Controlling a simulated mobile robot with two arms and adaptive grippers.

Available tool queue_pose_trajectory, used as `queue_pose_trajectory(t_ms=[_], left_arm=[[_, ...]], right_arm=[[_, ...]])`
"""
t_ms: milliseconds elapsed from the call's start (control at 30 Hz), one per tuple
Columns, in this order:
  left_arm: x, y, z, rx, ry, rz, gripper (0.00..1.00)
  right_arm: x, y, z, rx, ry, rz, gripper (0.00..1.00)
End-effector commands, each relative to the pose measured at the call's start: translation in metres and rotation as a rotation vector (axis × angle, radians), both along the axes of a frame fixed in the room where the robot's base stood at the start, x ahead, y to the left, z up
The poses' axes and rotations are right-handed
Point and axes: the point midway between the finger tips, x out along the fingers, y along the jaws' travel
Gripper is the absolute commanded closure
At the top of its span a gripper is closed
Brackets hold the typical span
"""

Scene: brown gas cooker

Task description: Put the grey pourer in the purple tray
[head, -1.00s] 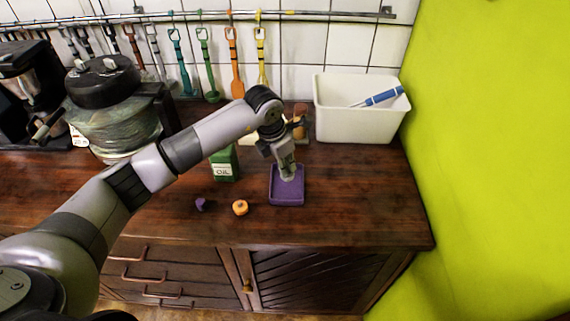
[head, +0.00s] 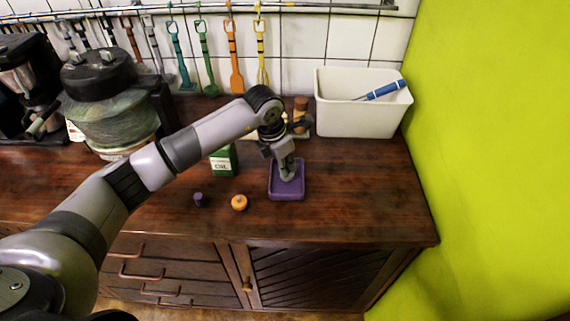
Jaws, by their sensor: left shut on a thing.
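The purple tray (head: 287,194) lies on the dark wooden counter, right of centre in the head view. My left gripper (head: 286,172) points down over the tray's back part. It is shut on the small grey pourer (head: 287,177), which shows only in part between and below the fingers. The pourer is over or inside the tray; I cannot tell whether it touches the tray floor. My right gripper is not in view.
A green oil can (head: 222,164) stands left of the tray. A purple cap (head: 198,200) and an orange cap (head: 239,202) lie in front of it. A white bin (head: 361,118) with a blue-handled tool stands at the back right. The counter right of the tray is clear.

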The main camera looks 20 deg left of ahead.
Motion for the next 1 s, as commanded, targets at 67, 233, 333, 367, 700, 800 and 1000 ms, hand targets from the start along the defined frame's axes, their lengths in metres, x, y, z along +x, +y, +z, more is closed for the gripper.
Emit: queue_pose_trajectory(t_ms=[67, 233, 333, 367, 700, 800, 1000], left_arm=[[0.0001, 0.0002, -0.0033, 0.0, 0.0, 0.0, 1.0], [0.0001, 0.0001, -0.0056, 0.0, 0.0, 0.0, 0.93], [0.0001, 0.0001, -0.0049, 0.0, 0.0, 0.0, 0.86], [0.0, 0.0, -0.0049, 0.0, 0.0, 0.0, 0.84], [0.0, 0.0, -0.0049, 0.0, 0.0, 0.0, 0.7], [0.0, -0.0001, -0.005, 0.0, 0.0, 0.0, 0.71], [0.0, -0.0001, -0.005, 0.0, 0.0, 0.0, 0.84]], right_arm=[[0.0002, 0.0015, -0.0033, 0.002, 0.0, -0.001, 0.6], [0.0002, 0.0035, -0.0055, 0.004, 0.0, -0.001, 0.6], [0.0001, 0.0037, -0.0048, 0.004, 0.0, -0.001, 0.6], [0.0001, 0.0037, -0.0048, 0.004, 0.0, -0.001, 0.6], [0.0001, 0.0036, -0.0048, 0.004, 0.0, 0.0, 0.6], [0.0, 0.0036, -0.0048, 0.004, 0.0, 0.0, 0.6], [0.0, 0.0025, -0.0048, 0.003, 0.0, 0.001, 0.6]])
